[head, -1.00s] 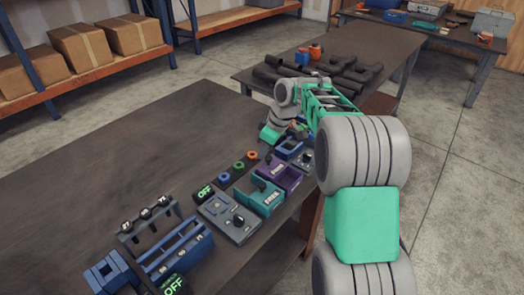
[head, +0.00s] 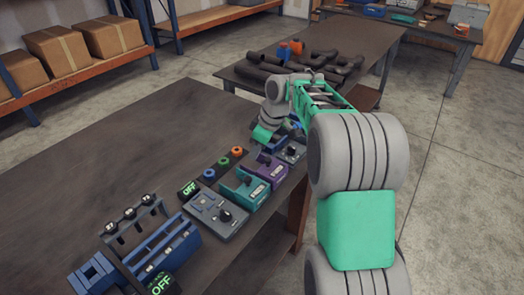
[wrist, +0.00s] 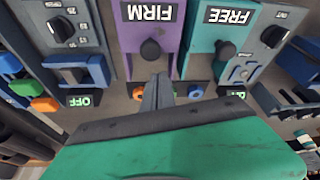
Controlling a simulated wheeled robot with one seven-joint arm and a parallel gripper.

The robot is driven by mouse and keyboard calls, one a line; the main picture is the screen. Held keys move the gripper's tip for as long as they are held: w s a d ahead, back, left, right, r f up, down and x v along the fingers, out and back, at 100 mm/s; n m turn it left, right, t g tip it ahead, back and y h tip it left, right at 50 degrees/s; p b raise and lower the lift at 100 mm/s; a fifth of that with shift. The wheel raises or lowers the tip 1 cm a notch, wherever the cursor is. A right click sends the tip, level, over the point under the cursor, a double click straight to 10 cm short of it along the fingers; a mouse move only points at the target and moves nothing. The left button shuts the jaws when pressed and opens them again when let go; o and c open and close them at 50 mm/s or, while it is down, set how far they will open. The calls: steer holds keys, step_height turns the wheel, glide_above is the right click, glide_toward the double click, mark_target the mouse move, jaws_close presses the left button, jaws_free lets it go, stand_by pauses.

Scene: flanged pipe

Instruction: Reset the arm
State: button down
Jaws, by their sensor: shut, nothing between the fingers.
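My arm reaches from the right of the head view over the workbench (head: 90,165). My gripper (wrist: 158,90) shows in the wrist view with its two grey fingers together and nothing between them. In the head view its green body (head: 262,133) hangs above the far end of the row of devices, and the fingertips are hard to make out. In the wrist view the fingers point toward a purple box marked FIRM (wrist: 150,25) with a dark knob. A teal box marked FREE (wrist: 213,30) is to its right. Whether the fingers touch anything cannot be told.
Blue, green and orange rings (head: 223,162) lie beside the boxes. A grey panel with a knob (head: 215,213) and a blue rack (head: 165,250) stand nearer. A second table (head: 350,90) behind carries dark pipes (head: 325,60). The bench's left part is clear.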

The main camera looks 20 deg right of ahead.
steer(key=w+a+r+p+v, duration=0.1)
steer(key=v, duration=0.9)
steer(key=s+a+m, duration=0.3)
steer(key=s+a, duration=0.2)
steer(key=s, duration=0.1)
steer(key=s+f+m+h, duration=0.1)
steer(key=s+f+m, duration=0.2)
steer(key=s, duration=0.5)
steer(key=s+f+m+t+h, duration=0.1)
steer(key=s+f+m, duration=0.3)
steer(key=s, duration=0.5)
steer(key=shift+a+f+h, duration=0.25)
steer(key=shift+f+h, duration=0.25)
steer(key=shift+f, duration=0.2)
steer(key=shift+s, duration=0.1)
